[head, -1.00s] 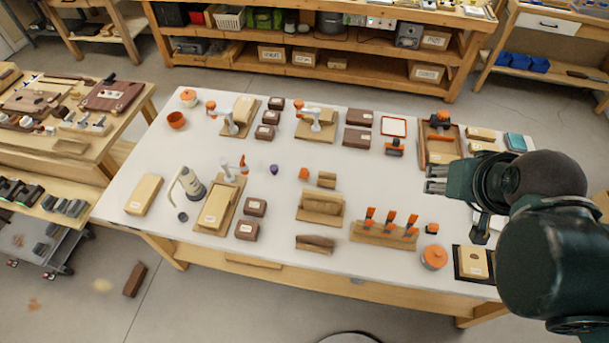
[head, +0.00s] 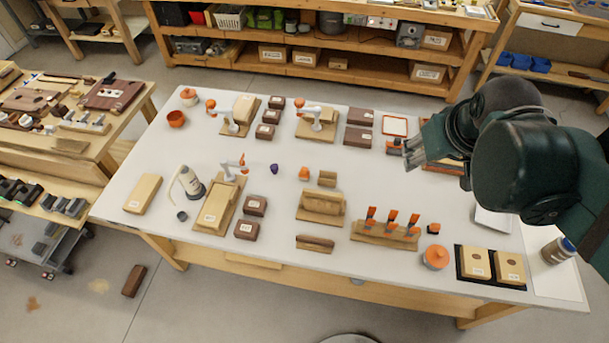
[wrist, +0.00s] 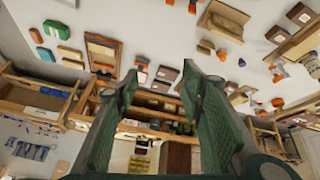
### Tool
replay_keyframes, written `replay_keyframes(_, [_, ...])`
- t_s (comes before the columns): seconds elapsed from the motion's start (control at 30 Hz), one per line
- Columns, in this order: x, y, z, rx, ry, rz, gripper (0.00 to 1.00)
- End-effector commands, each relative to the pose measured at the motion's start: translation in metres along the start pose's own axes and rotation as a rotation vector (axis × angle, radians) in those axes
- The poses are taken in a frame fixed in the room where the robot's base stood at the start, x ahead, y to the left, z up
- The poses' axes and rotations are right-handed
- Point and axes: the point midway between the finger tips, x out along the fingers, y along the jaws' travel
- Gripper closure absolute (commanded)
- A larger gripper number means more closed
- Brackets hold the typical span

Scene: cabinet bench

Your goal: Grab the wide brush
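I cannot tell for certain which thing is the wide brush. Several small tools with orange and dark parts (head: 391,221) stand in a wooden rack (head: 372,236) near the table's front right; they may be brushes. An orange and dark tool (head: 394,147) lies farther back, partly hidden behind my gripper (head: 411,152); what looks like the same tool shows in the wrist view (wrist: 141,66). My gripper is over the back right part of the table. In the wrist view my gripper (wrist: 161,76) has its two green fingers well apart, with nothing between them.
Wooden blocks, dark boxes and orange pots crowd the white table (head: 130,176). An orange-lidded pot (head: 435,256) and a black tray (head: 490,280) with two blocks stand at front right. A bottle (head: 557,251) stands at the right edge. My arm hides the back right.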

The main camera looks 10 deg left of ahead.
Motion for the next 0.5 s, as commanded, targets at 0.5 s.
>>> replay_keyframes(0.5, [0.057,-0.038,-0.053,-0.248,-0.09,-0.066,0.61])
